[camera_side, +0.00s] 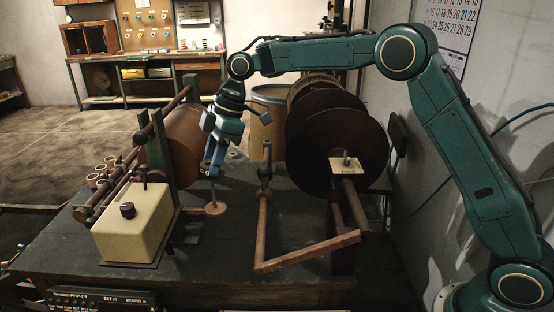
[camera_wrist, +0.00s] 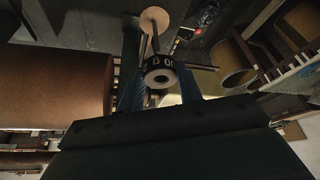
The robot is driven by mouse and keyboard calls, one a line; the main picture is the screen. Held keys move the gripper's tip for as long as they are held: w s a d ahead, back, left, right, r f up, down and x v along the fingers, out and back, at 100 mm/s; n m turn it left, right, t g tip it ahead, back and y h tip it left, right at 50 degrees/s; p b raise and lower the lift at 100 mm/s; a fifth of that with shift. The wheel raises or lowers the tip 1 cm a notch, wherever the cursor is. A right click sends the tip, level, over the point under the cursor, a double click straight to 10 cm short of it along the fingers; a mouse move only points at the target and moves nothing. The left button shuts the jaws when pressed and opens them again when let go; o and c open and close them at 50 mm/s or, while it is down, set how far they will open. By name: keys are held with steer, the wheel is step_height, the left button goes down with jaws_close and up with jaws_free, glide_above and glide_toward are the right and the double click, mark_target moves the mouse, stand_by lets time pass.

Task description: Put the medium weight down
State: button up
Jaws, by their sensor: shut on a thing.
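My gripper (camera_side: 212,168) points down over the dark bench, left of the large brown reels. In the wrist view its blue fingers (camera_wrist: 160,85) are shut on a small black ring-shaped weight (camera_wrist: 160,72) with pale lettering and a pale, holed end. I cannot read its size for certain. A copper-coloured round disc (camera_side: 215,208) with a thin upright rod is just below the gripper; it also shows in the wrist view (camera_wrist: 155,18). The rod runs toward the weight; I cannot tell whether the weight is around it. The fingers mostly hide the weight in the side view.
A brown drum (camera_side: 186,140) and a cream box (camera_side: 133,222) with a black knob stand left of the gripper. A rusty crank (camera_side: 264,215) and large brown reels (camera_side: 335,135) stand right. Bare bench top (camera_side: 235,250) lies in front.

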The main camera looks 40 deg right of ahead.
steer(key=shift+r, duration=0.15)
steer(key=shift+r, duration=2.25)
steer(key=m+t+h, duration=0.1)
steer(key=m+t, duration=0.1)
steer(key=m, duration=0.3)
glide_above(220, 271)
steer(key=d, duration=0.1)
steer(key=f, duration=1.9)
steer(key=s+f, duration=0.1)
steer(key=f, duration=0.8)
steer(key=shift+f, duration=0.25)
steer(key=shift+f, duration=0.15)
steer(key=o, duration=1.1)
steer(key=shift+d, duration=0.1)
